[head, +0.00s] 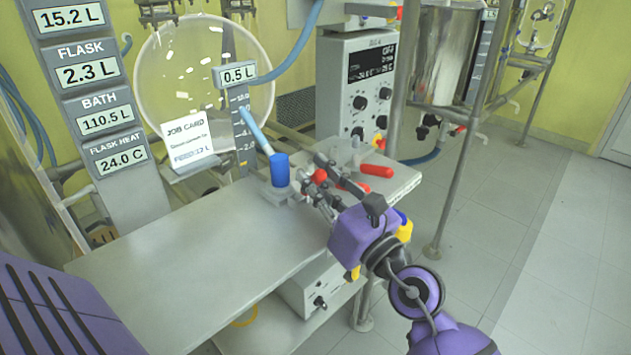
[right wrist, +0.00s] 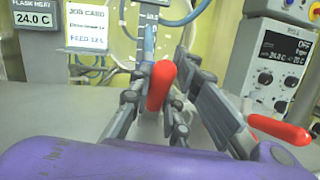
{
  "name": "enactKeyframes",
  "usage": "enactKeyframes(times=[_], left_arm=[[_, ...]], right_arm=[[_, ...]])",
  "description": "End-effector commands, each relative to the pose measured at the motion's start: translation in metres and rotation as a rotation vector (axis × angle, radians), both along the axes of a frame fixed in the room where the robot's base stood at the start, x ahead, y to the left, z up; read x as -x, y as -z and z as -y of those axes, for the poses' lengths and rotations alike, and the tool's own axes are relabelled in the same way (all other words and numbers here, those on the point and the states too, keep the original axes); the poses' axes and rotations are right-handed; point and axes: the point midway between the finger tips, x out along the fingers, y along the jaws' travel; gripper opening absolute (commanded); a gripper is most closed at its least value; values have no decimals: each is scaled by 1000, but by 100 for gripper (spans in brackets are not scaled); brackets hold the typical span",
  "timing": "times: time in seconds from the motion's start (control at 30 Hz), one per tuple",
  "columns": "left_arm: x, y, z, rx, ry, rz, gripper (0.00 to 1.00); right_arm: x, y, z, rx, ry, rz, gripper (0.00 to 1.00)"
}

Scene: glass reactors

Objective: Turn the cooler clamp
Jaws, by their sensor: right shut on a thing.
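Red clamp handles sit at the right end of the grey bench. One red handle (right wrist: 160,86) stands upright between the fingers of my right gripper (head: 317,178) in the right wrist view. The gripper is shut on it; in the head view the fingers hide most of this handle (head: 320,176). A second red handle (head: 377,170) lies to the right of the gripper, and it also shows in the right wrist view (right wrist: 280,130). No label shows which handle is the cooler clamp's. My left gripper is not in view.
A blue cylinder (head: 280,170) with a pale blue tube stands just left of the gripper. A job card (head: 188,145), a round glass flask (head: 190,70) and a control box (head: 357,85) stand behind. The bench's front left (head: 190,265) is clear.

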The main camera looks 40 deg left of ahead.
Motion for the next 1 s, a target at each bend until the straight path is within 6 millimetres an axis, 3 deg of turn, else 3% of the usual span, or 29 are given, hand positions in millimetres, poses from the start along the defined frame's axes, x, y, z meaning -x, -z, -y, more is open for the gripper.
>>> enactKeyframes(times=[0.1, 0.13, 0.27, 0.43, 0.67, 1.0], left_arm=[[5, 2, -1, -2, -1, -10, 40], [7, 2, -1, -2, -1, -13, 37], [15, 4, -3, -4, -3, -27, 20], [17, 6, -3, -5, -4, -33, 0], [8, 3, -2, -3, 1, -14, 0], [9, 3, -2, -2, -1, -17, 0]], right_arm=[[1, 0, 0, -1, -3, -4, 0], [1, 0, 0, -1, -3, -4, 19], [1, 0, 0, -1, -2, -4, 36], [0, 0, 0, 0, -1, -2, 36], [1, 2, 6, 1, 1, -1, 36], [15, 17, 68, 3, 1, -2, 36]])
